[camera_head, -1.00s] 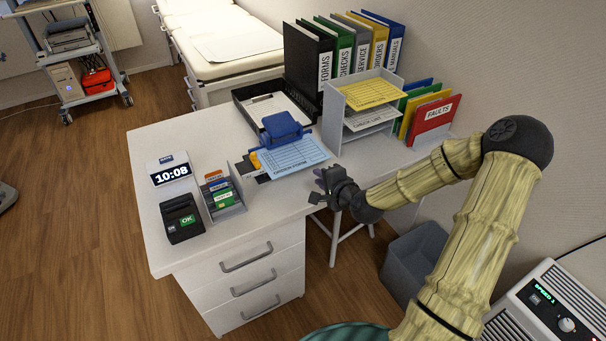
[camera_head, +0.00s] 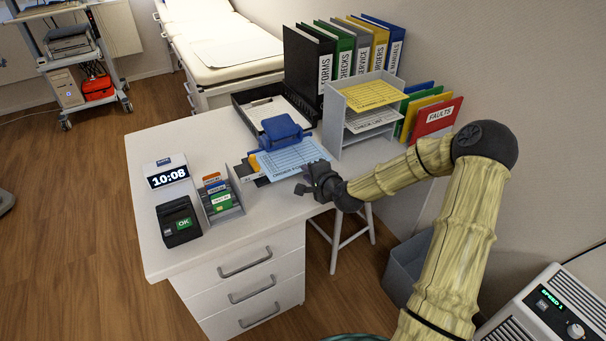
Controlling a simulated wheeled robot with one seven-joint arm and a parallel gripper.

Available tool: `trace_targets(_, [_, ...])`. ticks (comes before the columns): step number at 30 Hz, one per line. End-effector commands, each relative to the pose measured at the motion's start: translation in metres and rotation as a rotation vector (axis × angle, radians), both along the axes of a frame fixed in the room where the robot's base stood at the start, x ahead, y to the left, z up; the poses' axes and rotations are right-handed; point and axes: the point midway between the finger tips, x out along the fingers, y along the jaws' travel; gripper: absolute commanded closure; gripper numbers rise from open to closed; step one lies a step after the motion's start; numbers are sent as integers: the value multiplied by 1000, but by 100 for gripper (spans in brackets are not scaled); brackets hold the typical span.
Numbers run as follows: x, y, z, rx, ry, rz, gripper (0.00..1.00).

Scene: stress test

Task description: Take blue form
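The blue form (camera_head: 296,158) is a light blue printed sheet on the desk (camera_head: 187,282), with one edge at or under the dark blue hole punch (camera_head: 282,133). My gripper (camera_head: 302,185) is at the form's near right edge, pointing left. Its dark fingers are small in the picture. I cannot tell whether they touch the form or whether the sheet lies between them. The gripper body covers the form's near right corner.
A card holder (camera_head: 228,212), a card reader (camera_head: 178,222) and a clock (camera_head: 166,172) stand at the left. Behind are a clipboard tray (camera_head: 244,99), a paper rack (camera_head: 338,138) and several binders (camera_head: 325,70). A grey bin (camera_head: 403,270) stands below right.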

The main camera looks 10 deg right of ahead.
Motion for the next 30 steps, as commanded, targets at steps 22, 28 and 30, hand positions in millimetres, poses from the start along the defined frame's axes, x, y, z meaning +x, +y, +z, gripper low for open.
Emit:
trace_targets(22, [22, 7, -10, 0, 0, 0, 98])
trace_targets(28, [22, 7, -10, 0, 1, 0, 100])
trace_targets(30, [22, 7, -7, 0, 1, 0, 100])
